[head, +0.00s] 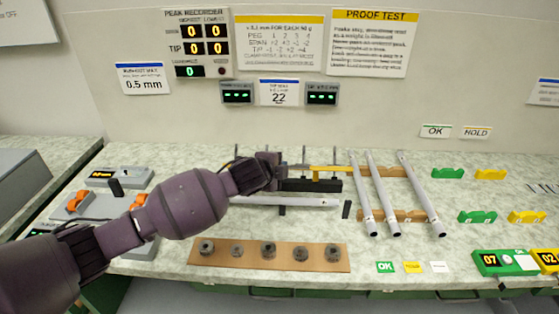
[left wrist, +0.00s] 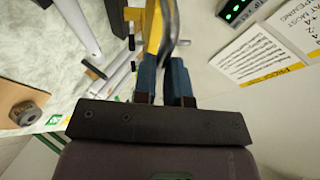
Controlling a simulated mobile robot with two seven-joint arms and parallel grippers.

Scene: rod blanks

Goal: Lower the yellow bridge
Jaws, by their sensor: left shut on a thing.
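The yellow bridge (head: 328,168) is a thin yellow bar above the back part of the bench, beside a dark block (head: 325,185). My left gripper (head: 282,172) reaches in from the left and is at the bar's left end. In the left wrist view the blue fingers (left wrist: 165,82) are closed together with the yellow bridge (left wrist: 153,30) at their tips. A grey curved piece (left wrist: 170,28) is beside it there. The exact contact is partly hidden by the fingers. My right gripper is not in view.
Several grey rods (head: 370,205) lean on a wooden rack to the right. Another rod (head: 300,201) lies in front of my gripper. A wooden board (head: 215,262) with several weights is at the front. Green and yellow holders (head: 477,217) stand at the right.

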